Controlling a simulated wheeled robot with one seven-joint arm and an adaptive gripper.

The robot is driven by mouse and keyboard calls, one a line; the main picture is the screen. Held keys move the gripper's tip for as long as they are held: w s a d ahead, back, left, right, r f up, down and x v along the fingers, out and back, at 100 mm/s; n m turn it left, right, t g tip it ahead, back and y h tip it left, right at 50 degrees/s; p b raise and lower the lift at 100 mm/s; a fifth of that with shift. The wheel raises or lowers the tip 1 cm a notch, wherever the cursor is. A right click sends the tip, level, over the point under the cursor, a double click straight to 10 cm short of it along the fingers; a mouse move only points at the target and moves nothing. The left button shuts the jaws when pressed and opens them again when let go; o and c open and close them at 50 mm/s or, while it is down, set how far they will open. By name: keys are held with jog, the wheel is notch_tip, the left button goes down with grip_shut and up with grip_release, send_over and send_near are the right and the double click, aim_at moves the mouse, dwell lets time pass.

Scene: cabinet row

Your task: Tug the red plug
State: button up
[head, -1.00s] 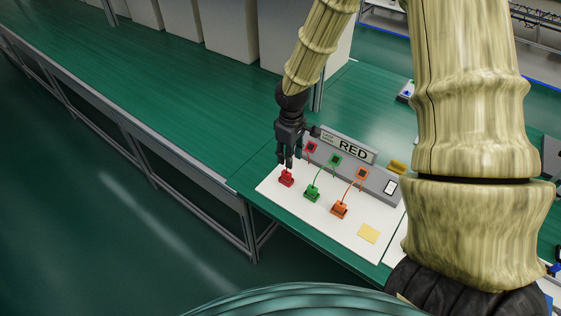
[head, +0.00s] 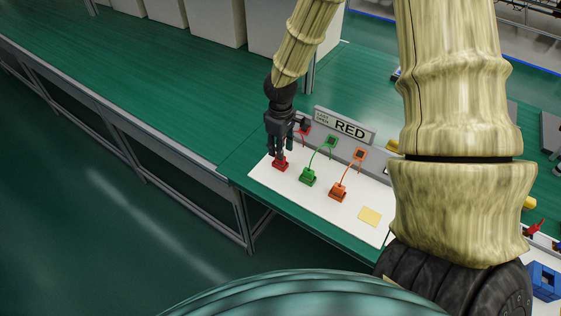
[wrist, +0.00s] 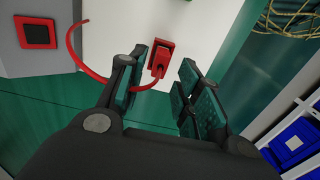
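The red plug (head: 280,164) sits on the white board at the left end of a row of plugs. In the wrist view the red plug (wrist: 160,57) shows just beyond and between my fingertips, with its red cord (wrist: 85,62) looping left to a socket (wrist: 37,34) on the grey panel. My gripper (head: 278,155) is right above the plug, pointing down. In the wrist view my gripper (wrist: 158,85) has its fingers apart with nothing seen between the pads. Whether the fingers touch the plug cannot be told.
A green plug (head: 308,177) and an orange plug (head: 338,192) stand to the right on the white board (head: 315,208), each with a cord to the panel. A sign reading RED (head: 349,129) stands behind.

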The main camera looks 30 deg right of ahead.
jog(key=shift+f+b, duration=0.3)
jog(key=shift+f, duration=1.5)
grip_shut()
jog(key=shift+w+r+p, duration=0.1)
jog(key=shift+r+p, duration=0.05)
jog(key=shift+p, duration=0.65)
dwell(5.0)
